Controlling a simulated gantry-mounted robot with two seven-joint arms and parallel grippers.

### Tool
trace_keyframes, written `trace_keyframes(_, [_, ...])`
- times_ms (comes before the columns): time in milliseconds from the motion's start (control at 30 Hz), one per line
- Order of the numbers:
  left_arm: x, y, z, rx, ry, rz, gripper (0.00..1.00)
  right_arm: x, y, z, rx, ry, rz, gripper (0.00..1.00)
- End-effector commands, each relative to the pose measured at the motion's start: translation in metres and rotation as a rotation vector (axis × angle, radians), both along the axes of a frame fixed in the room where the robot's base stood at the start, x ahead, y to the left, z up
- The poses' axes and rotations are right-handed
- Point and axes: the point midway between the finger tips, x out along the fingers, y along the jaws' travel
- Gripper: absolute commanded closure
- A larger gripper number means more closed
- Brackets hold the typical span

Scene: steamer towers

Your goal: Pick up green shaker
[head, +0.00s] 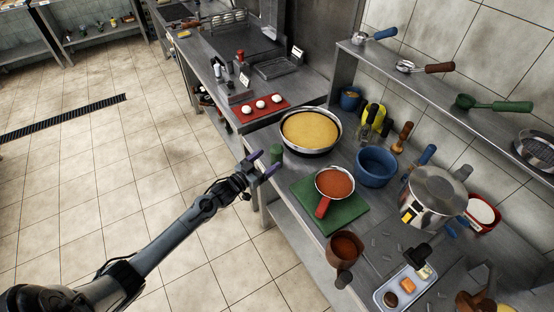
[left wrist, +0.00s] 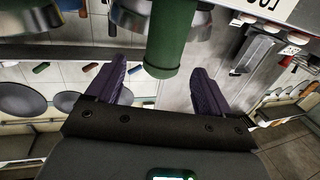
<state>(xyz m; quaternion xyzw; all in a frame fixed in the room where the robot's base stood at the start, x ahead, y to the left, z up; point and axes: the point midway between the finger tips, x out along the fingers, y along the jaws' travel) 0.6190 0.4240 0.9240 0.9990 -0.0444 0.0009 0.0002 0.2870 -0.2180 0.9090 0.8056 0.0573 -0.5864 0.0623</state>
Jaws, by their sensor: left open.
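The green shaker (head: 277,154) is a small green cylinder at the near edge of the steel counter, just left of the large pan. My left gripper (head: 261,164) is open beside it, with its two purple fingers pointing toward the shaker. In the left wrist view the green shaker (left wrist: 167,45) appears just beyond and between the open fingertips of my left gripper (left wrist: 160,80). Whether the fingers touch it cannot be told. My right gripper does not show.
A large pan of yellow food (head: 310,130) stands right behind the shaker. A green board (head: 345,213) carries a red-handled pan (head: 334,184). A red tray (head: 263,108) with white buns lies further left. Open floor (head: 150,160) lies in front of the counter.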

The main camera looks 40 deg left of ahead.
Motion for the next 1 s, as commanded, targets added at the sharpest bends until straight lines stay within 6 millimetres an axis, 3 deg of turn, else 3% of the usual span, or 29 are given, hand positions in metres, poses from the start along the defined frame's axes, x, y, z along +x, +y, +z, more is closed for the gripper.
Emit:
trace_keyframes(267, [0.015, -0.001, 0.0, 0.0, 0.0, 0.0, 0.19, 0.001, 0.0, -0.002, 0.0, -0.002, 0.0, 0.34])
trace_keyframes(633, [0.056, -0.001, 0.0, 0.0, 0.001, 0.0, 0.19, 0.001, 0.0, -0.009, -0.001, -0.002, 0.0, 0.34])
trace_keyframes(1000, [0.062, -0.002, 0.0, 0.0, 0.002, 0.0, 0.19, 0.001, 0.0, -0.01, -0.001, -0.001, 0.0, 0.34])
